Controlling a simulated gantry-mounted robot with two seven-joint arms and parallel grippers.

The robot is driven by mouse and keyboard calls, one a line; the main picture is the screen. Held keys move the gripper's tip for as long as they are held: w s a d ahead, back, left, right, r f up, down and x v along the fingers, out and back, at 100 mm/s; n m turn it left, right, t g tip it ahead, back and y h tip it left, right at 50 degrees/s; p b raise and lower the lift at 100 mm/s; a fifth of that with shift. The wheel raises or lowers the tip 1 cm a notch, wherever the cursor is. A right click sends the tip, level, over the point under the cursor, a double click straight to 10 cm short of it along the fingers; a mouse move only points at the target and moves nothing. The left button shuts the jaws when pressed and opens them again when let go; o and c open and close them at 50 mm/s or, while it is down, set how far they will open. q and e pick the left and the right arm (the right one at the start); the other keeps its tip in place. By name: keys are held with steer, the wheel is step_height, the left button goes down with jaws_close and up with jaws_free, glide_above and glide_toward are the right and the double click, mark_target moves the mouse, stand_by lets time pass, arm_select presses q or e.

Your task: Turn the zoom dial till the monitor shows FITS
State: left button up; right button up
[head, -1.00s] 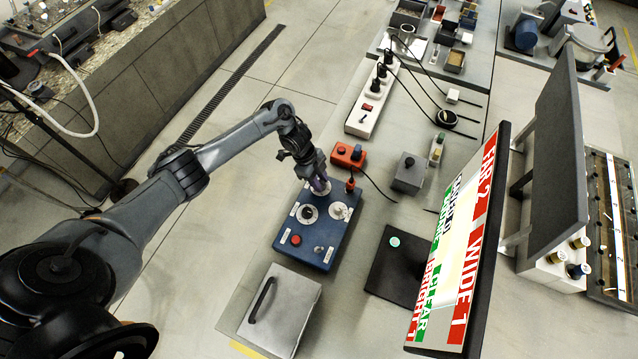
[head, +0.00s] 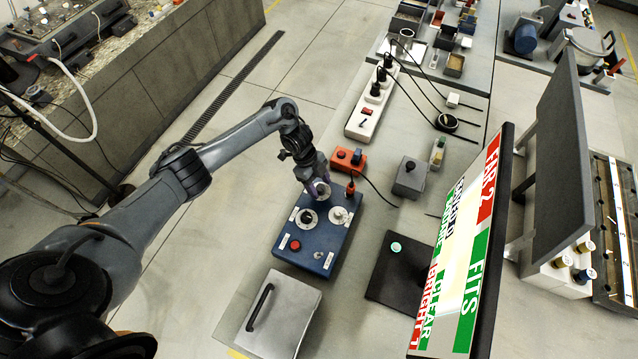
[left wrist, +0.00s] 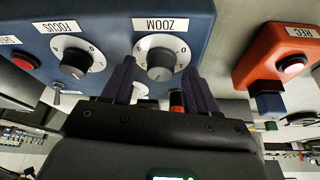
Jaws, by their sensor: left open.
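The zoom dial (left wrist: 161,62), a black knob on a white scale ring under a ZOOM label, sits on the blue control box (head: 338,240). My left gripper (head: 319,183) is at the dial's corner of the box, partly covering it in the head view. In the left wrist view its open fingers (left wrist: 159,70) are on either side of the dial; I cannot tell whether they touch it. The monitor (head: 468,250) shows FITS in green, CLEAR in green, and FAR 2 and BRIGHT 1 in red. My right gripper is not in view.
The focus dial (left wrist: 75,62) is beside the zoom dial, with a red button (head: 295,245) and a toggle nearby. A red REC box (head: 348,159) stands close behind. A silver case (head: 285,318) lies in front, and a black plate (head: 395,280) is to the right.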

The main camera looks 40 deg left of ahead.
arm_select(q)
steer(key=p+v, duration=0.2)
steer(key=v, duration=0.8)
steer(key=shift+r, duration=0.4)
steer(key=shift+s, duration=0.1)
